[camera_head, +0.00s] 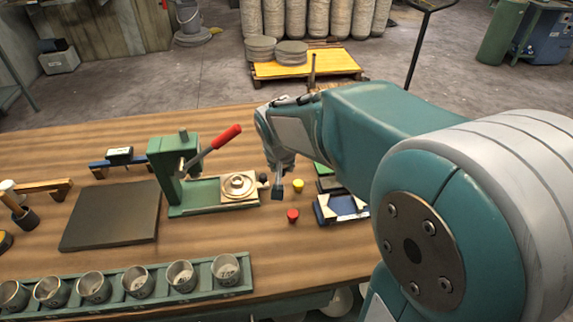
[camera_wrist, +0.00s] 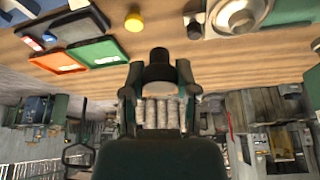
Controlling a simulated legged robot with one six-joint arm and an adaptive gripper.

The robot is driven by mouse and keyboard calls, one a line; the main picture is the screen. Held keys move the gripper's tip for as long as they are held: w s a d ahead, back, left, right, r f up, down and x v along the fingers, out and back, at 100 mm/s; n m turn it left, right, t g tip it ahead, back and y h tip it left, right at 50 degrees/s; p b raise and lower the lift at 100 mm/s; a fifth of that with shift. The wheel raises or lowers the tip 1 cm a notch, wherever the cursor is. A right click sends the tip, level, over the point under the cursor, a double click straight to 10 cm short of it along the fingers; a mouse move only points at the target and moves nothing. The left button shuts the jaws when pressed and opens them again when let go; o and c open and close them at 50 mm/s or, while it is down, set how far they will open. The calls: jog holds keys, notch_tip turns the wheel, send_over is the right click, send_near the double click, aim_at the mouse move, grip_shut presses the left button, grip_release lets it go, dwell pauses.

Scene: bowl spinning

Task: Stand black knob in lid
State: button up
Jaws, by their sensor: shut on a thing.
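The black knob (camera_wrist: 159,72) is between the two fingers of my gripper (camera_wrist: 157,82) in the wrist view, gripped and held off the table. In the head view my gripper (camera_head: 278,190) points down, just right of the press; I cannot clearly make out the knob there. The lid (camera_head: 238,185) is a round, pale metal piece with a raised centre, lying on a light wooden block on the press base. It also shows in the wrist view (camera_wrist: 234,14), up and right of the held knob. The lid and the held knob are apart.
A green press (camera_head: 176,160) with a red-handled lever stands left of my gripper. A yellow knob (camera_head: 298,185) and a red knob (camera_head: 292,215) stand nearby. A blue tray (camera_head: 345,209) lies to the right. Several metal cups (camera_head: 138,280) line the front. A dark mat (camera_head: 110,215) lies left.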

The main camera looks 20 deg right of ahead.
aim_at(232, 180)
jog(key=w+a+n+y, duration=0.1)
jog(key=w+n, duration=0.2)
jog(key=w+a+f+n+y, duration=0.1)
jog(key=w+a+n, duration=0.1)
jog(key=w+n, duration=0.1)
jog(key=w+a+f+n+y, duration=0.1)
jog(key=w+a+n, duration=0.1)
jog(key=w+n, duration=0.1)
jog(key=shift+f+y, duration=0.25)
jog(key=shift+y, duration=0.15)
jog(key=n, duration=0.1)
jog(key=a+n, duration=0.1)
jog(key=n, duration=0.1)
jog(key=shift+w+a+r+g+y, duration=0.15)
jog(key=shift+w+a+g+y, duration=0.15)
jog(key=shift+w+g+y, duration=0.1)
jog(key=shift+s+a+f+n+g+y, duration=0.1)
jog(key=shift+a+f+n+g+y, duration=0.1)
jog(key=shift+a+f+n, duration=0.45)
jog(key=shift+s+a+f+n+g+y, duration=0.1)
jog(key=shift+a+f+n+g+y, duration=0.15)
jog(key=shift+f+n, duration=0.6)
jog(key=shift+s+a+f+n+g+y, duration=0.1)
jog(key=shift+a+f+n+g, duration=0.05)
jog(key=shift+a+f+n, duration=0.55)
jog(key=shift+d+f, duration=0.2)
jog(key=shift+f, duration=0.3)
dwell(0.5)
jog(key=o, duration=0.9)
